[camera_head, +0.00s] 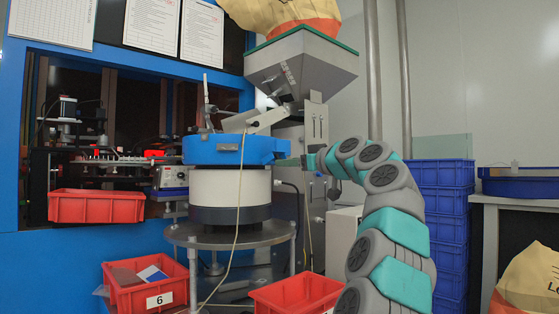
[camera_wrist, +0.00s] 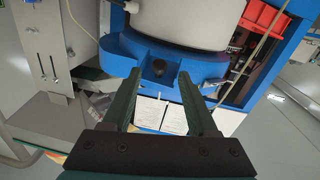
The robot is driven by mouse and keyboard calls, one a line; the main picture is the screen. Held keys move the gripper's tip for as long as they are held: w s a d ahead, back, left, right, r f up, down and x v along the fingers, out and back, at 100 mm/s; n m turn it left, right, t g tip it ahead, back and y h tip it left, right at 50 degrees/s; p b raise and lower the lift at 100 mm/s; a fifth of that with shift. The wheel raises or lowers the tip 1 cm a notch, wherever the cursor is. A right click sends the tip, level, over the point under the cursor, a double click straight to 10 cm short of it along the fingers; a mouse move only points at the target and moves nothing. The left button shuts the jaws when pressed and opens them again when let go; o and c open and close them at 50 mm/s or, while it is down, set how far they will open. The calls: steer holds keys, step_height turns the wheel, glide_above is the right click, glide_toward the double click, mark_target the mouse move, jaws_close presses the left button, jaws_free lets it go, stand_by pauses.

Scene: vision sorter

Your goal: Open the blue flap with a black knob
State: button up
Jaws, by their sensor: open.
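The blue ring-shaped bowl housing (camera_head: 225,152) sits on a white drum in the middle of the head view. In the wrist view, a blue flap (camera_wrist: 140,59) on the housing's rim bears a small dark knob (camera_wrist: 158,68). My gripper (camera_wrist: 159,75) is open and empty. Its two dark fingers point at the flap, with the knob between their tips in the picture; whether they straddle it in depth cannot be told. In the head view, my gripper (camera_head: 291,161) is level with the housing's right side, close to it. The knob cannot be made out there.
A grey hopper (camera_head: 300,65) hangs above the housing. A round metal table (camera_head: 230,233) carries the drum, and a pale cable (camera_head: 240,190) hangs in front. Red bins (camera_head: 97,207) stand left and below. Blue crates (camera_head: 440,205) are stacked at right, behind my arm.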

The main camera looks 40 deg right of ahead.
mark_target(274, 160)
steer(key=shift+w+d+p, duration=0.1)
steer(key=shift+w+p, duration=0.8)
steer(key=shift+w, duration=2)
jaws_close()
